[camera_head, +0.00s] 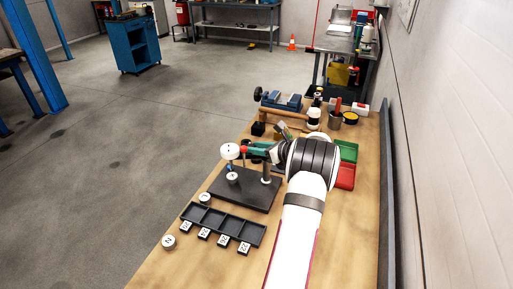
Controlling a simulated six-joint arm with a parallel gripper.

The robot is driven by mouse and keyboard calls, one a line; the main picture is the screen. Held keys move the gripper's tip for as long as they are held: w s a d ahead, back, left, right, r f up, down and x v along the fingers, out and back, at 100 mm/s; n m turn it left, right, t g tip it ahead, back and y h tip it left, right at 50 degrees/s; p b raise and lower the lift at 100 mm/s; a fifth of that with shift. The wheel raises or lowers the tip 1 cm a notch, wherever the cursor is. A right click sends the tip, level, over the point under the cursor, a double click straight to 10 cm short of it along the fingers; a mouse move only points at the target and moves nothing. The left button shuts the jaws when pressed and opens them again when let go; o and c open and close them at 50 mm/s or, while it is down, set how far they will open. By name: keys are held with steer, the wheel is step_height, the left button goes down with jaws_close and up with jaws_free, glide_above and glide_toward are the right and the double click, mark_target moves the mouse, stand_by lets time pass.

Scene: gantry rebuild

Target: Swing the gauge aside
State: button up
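The gauge (230,151) is a round white-faced head above the left side of a dark base plate (262,196). A post (266,172) rises from the plate to the right of the gauge. A small pale round part (232,178) sits on the plate below the gauge. My gripper (250,149) reaches in from the right at the gauge's height, its green and dark end close beside the gauge's right side. Whether it touches the gauge or its arm, and whether its fingers are open or shut, I cannot tell. My wrist hides part of the area behind.
A black compartment tray (224,224) with several number tags lies in front of the plate. A pale disc (169,241) lies left of it and another (205,198) behind. Green (347,151) and red (344,177) bins stand right of my wrist. A blue vise (282,101) stands behind.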

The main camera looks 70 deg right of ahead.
jaws_close()
stand_by(1.0)
